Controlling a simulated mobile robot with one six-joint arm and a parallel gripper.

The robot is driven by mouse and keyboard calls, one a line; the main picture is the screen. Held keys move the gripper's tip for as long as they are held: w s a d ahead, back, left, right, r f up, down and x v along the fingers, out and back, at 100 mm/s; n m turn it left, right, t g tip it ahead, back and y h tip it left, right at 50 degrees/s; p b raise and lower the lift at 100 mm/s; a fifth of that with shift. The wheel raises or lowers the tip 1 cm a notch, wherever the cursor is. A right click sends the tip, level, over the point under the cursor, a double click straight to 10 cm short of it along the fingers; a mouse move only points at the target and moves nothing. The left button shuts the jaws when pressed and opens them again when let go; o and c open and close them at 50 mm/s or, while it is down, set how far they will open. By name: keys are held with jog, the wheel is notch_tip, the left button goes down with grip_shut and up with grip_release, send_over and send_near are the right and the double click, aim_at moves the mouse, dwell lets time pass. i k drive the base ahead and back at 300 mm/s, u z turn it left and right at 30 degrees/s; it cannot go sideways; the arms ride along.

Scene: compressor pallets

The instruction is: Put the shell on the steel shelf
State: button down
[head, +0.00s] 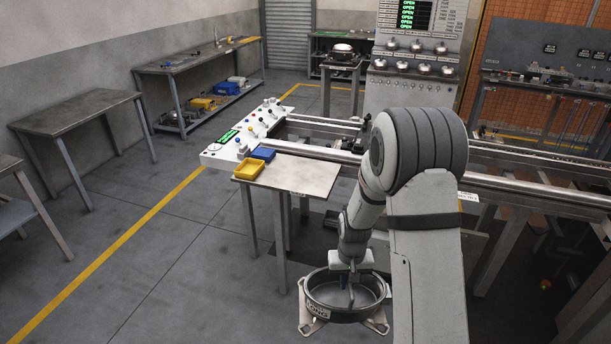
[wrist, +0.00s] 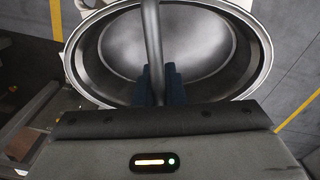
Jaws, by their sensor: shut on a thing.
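The shell (head: 342,310) is a round, open, dark metal bowl with a bright rim and a label on its near side. Pale brackets show around its lower edge. In the wrist view its hollow inside (wrist: 205,45) fills the upper middle, with a bar running across it. My gripper (wrist: 160,85) is shut on that bar, its dark blue fingers on either side. In the head view the shell hangs below my wrist, near the bottom centre. I cannot tell surely which piece is the steel shelf; a grey steel table (head: 75,110) with a bare top stands at the left.
A small table (head: 300,175) ahead carries a yellow tray (head: 249,169) and a blue tray (head: 264,154). A white control panel (head: 222,152) and rails lie behind it. A workbench (head: 195,58) stands at the back left. The floor at the left is clear, crossed by a yellow line.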

aim_at(302, 173)
jog(key=u, duration=0.05)
jog(key=i, duration=1)
jog(key=z, duration=0.05)
